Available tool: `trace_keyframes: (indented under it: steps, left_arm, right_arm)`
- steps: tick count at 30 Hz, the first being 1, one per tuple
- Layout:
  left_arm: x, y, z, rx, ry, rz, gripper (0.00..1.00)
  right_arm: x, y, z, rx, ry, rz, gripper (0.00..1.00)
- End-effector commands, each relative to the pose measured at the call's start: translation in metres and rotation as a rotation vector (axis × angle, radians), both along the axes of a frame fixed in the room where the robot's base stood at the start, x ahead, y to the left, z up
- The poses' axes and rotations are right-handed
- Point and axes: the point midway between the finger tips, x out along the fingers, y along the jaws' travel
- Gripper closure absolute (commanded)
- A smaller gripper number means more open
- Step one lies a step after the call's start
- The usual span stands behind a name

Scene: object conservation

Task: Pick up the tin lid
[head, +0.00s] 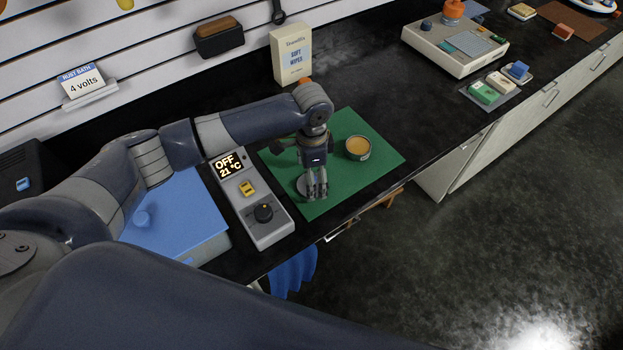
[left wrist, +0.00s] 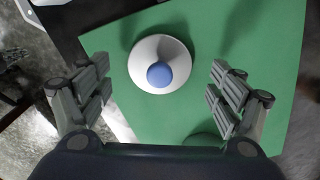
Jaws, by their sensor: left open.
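The tin lid is a pale round disc with a blue knob, lying on the green mat (head: 385,158). In the left wrist view the lid (left wrist: 142,72) is in the upper middle, fully visible. In the head view the lid (head: 302,185) is partly hidden behind my left gripper (head: 317,192). That gripper is open and empty, pointing down over the lid, with its fingers on either side of the knob in the wrist view. I cannot tell the height gap. An open round tin (head: 358,147) with tan contents stands on the mat to the right. My right gripper is not in view.
A grey control unit (head: 262,213) reading OFF, 21 °C and a blue box (head: 178,222) lie left of the mat. A wipes box (head: 291,54) stands behind. A scale-like device (head: 455,45) sits farther right. The counter's front edge is close to the mat.

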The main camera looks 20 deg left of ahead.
Motion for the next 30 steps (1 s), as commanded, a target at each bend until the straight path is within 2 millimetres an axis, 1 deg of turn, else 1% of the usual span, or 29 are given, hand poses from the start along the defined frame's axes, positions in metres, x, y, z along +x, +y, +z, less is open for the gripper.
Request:
trace_keyframes:
  steps: [1, 4, 7, 11, 12, 13, 14, 15, 17, 21, 24, 30]
  left_arm:
    - [0.000, 0.000, -0.006, 0.001, 0.003, 0.002, 0.14]
    - [0.000, 0.000, -0.014, 0.000, 0.000, 0.001, 0.14]
    - [0.000, 0.000, -0.016, 0.000, -0.001, 0.001, 0.14]
    - [0.000, 0.000, -0.016, 0.000, -0.001, 0.000, 0.14]
    - [0.000, 0.000, -0.016, 0.000, -0.001, 0.000, 0.19]
    - [0.000, 0.000, -0.016, 0.000, -0.001, 0.000, 0.26]
    - [0.000, 0.000, -0.016, 0.000, -0.001, 0.000, 0.33]
    - [0.000, 0.000, -0.016, 0.000, -0.001, 0.000, 0.42]
    - [0.000, 0.000, -0.016, 0.000, -0.001, 0.000, 0.55]
    - [0.000, 0.001, -0.017, 0.001, 0.000, 0.000, 0.82]
    - [-0.001, 0.001, -0.018, 0.001, 0.002, 0.001, 0.98]
    - [-0.002, 0.001, -0.019, 0.003, 0.005, 0.000, 0.98]
  right_arm:
    - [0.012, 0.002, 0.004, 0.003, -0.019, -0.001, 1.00]
    - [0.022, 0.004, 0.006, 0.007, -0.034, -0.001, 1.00]
    - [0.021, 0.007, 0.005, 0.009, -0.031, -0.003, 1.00]
    - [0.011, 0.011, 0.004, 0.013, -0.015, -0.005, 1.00]
    - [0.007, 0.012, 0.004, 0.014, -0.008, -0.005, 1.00]
    - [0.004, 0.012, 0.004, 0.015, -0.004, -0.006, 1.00]
    - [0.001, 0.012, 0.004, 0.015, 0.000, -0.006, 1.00]
    - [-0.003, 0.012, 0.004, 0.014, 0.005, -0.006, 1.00]
    - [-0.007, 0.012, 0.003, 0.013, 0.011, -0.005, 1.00]
    - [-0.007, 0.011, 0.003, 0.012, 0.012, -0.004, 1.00]
    - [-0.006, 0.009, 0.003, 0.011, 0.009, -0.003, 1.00]
    - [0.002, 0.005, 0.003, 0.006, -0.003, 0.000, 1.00]
